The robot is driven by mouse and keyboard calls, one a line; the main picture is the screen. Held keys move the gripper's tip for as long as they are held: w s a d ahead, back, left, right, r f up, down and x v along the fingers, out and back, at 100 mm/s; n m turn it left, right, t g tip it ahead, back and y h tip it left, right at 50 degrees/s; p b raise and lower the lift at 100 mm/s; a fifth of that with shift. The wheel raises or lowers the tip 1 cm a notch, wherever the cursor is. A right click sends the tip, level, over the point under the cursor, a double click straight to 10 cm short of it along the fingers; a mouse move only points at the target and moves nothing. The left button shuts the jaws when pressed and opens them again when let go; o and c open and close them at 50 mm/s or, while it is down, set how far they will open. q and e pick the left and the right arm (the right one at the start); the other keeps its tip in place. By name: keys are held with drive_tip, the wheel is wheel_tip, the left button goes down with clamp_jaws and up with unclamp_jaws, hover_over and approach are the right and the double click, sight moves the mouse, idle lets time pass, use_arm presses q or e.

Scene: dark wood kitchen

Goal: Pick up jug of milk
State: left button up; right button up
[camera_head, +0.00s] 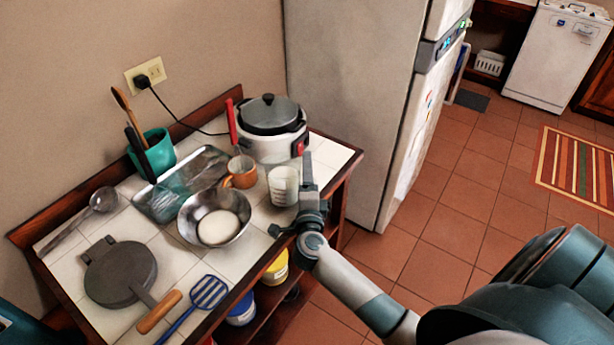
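The jug of milk appears to be the clear, whitish cup-like vessel (283,186), standing upright near the right edge of the tiled table. My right gripper (290,192) is at that edge, close against the jug's right side. Its fingers look spread, one pointing up the picture right of the jug and one pointing left in front of it. I cannot tell whether they touch it.
Close by on the table (137,213) are an orange mug (241,172), a metal bowl (214,218) with white contents, a rice cooker (270,128) and a glass tray (183,183). A flat iron pan (120,271) and blue spatula (207,293) lie in front. A fridge (352,90) stands behind right.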

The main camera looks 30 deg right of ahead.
drive_tip(key=s+d+r+b, duration=0.1)
drive_tip(key=s+d+r, duration=0.3)
drive_tip(key=d+r, duration=0.6)
drive_tip(key=shift+d, duration=0.4)
idle(0.7)
drive_tip(key=shift+r, duration=0.1)
idle(0.7)
